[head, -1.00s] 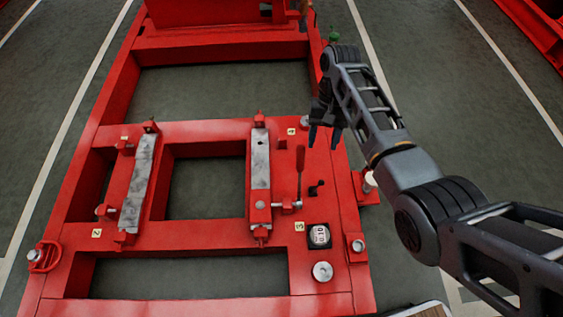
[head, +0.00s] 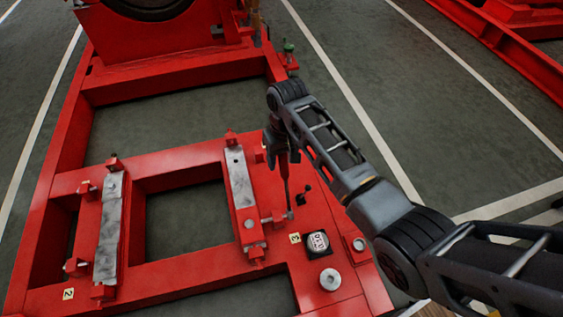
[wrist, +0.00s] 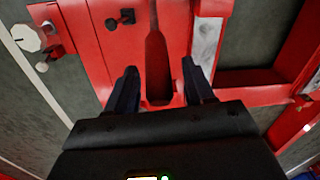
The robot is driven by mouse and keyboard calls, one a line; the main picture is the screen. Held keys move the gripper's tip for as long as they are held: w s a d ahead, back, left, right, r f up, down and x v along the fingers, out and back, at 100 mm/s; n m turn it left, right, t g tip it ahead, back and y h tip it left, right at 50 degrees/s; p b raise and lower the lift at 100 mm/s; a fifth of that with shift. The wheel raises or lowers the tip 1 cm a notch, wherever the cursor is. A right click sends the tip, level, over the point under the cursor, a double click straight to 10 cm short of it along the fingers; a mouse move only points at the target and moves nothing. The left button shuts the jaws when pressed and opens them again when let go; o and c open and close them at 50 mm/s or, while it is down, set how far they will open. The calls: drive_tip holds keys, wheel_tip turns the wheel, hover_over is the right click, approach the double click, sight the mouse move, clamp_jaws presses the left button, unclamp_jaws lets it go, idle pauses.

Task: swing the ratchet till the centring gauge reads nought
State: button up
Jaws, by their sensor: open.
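The ratchet (head: 287,187) stands on the red frame beside the right-hand pale pad, with its socket end by the adjusting bolt (head: 272,218). In the wrist view its red handle (wrist: 157,65) lies between my fingers, with a gap on both sides. My gripper (head: 281,157) is open at the handle's far end; the wrist view also shows it open (wrist: 160,70). The centring gauge (head: 318,243) is a white dial in a black square housing, near the label 3. Its figures are too small to read surely.
A small black lever (head: 304,188) stands just right of the ratchet. A second pale pad (head: 108,230) lies to the left, across an open gap in the frame. A silver round cap (head: 330,280) sits below the gauge. A green-topped fitting (head: 289,50) stands farther back.

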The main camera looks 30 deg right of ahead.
drive_tip(key=shift+f, duration=0.35)
drive_tip(key=shift+c, duration=0.5)
clamp_jaws()
